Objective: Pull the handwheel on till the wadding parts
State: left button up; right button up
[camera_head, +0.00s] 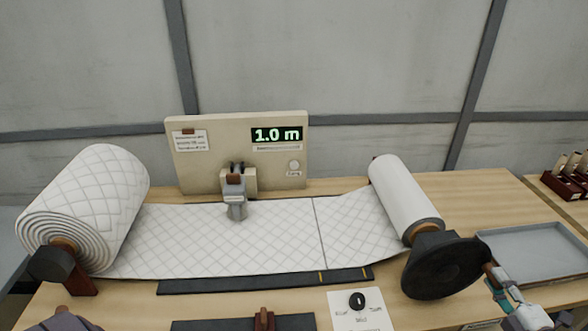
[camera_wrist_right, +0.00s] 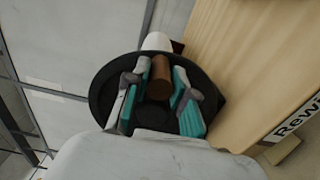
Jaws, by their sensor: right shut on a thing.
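The black handwheel (camera_head: 438,270) is on the near end of the right-hand roll (camera_head: 402,198). My right gripper (camera_head: 494,277) is shut on the handwheel's brown handle (camera_wrist_right: 160,78), which sits between the teal finger pads in the right wrist view. White quilted wadding (camera_head: 220,240) runs flat from the thick roll (camera_head: 90,205) at the left to the right-hand roll. A thin dark line crosses the wadding right of the middle. I cannot tell whether it is a gap; both sides lie close together.
A beige panel (camera_head: 240,155) behind the wadding reads 1.0 m. A grey clamp-like device (camera_head: 236,200) stands over the wadding's back edge. A dark bar with yellow marks (camera_head: 260,283) lies in front. A knob plate (camera_head: 358,310) is nearer. A grey tray (camera_head: 530,252) is at the right.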

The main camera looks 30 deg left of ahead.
jog(key=shift+s+f, duration=0.1)
jog(key=shift+f, duration=0.35)
jog(key=shift+f+b, duration=0.85)
jog(key=shift+r, duration=0.15)
jog(key=o, duration=1)
jog(key=shift+r, duration=0.15)
